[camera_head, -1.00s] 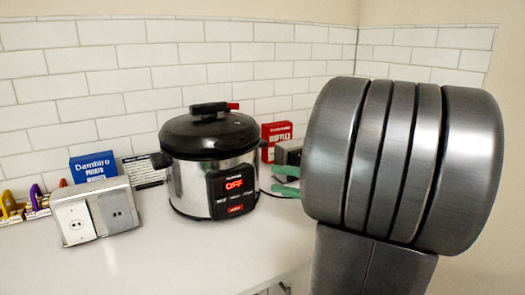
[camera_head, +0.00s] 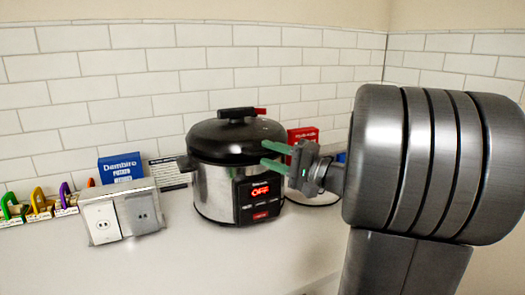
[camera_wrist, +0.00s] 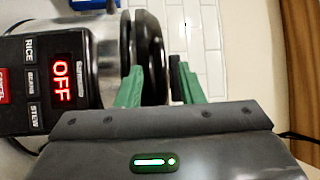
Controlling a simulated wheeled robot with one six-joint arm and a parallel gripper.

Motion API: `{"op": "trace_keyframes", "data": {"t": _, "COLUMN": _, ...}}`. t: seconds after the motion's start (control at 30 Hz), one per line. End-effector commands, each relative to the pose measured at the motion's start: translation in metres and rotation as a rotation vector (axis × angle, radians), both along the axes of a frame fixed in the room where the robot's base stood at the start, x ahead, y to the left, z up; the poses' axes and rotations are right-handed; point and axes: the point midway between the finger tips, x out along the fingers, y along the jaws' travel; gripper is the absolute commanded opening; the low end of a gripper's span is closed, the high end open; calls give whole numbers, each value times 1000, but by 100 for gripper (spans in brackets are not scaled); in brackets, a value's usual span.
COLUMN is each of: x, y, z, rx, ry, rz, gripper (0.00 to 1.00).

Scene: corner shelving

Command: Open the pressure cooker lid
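The pressure cooker (camera_head: 213,192) stands on the white counter, with a steel body, black lid (camera_head: 222,140) and red OFF display. The lid is on the pot. A black handle (camera_head: 235,113) with a red end sits on top of it. My gripper (camera_head: 264,155) is at the cooker's right side, its two green fingers apart and pointing left at lid height. In the wrist view the open fingers (camera_wrist: 158,82) lie over the sideways-turned lid (camera_wrist: 150,45), with the steel body (camera_wrist: 100,55) to the left. I cannot tell whether the fingers touch the lid.
Outlet boxes (camera_head: 124,215) stand at the front left of the cooker. A blue box (camera_head: 121,167) and a dark sign (camera_head: 168,172) are behind them. A red box (camera_head: 303,134) is behind my gripper. Tiled walls close off the back. The front counter is clear.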

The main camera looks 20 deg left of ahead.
Motion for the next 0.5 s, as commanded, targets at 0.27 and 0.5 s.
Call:
{"op": "trace_keyframes", "data": {"t": 0.27, "x": 2, "y": 26, "z": 4, "rx": -1, "ry": 0, "rz": 1, "gripper": 34}}
{"op": "trace_keyframes", "data": {"t": 0.5, "x": 2, "y": 28, "z": 4, "rx": -1, "ry": -1, "rz": 0, "gripper": 34}}
